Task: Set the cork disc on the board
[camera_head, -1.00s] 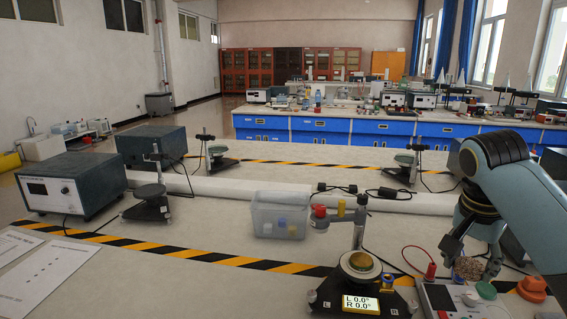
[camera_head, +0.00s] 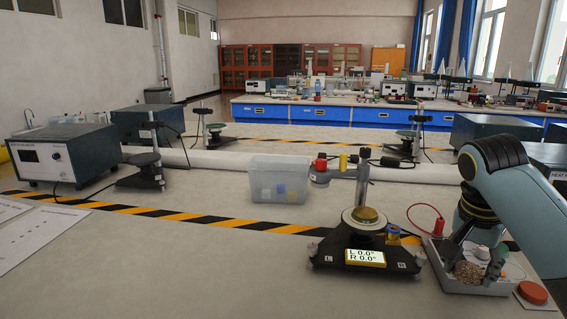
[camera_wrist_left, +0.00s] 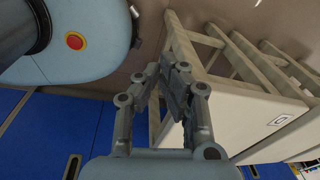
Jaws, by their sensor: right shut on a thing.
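The cork disc (camera_head: 468,272) is a small speckled brown piece. In the head view it is between the fingers of my right gripper (camera_head: 467,257), which is shut on it. It shows over a light grey, shallow unit (camera_head: 440,262) with white and green round parts; whether it touches this unit I cannot tell. A pale flat plate (camera_head: 524,302) with a red disc on it lies at the front right; which of the two is the board is unclear. My left gripper (camera_wrist_left: 165,85) shows only in the left wrist view, with no object seen in it; its opening is unclear.
A black stand with a round platform (camera_head: 365,220) and a lit display is left of the right gripper. A clear bin (camera_head: 279,180) stands behind it. A red-plugged cable (camera_head: 438,226) is close to the gripper. The table's front middle (camera_head: 200,275) is clear.

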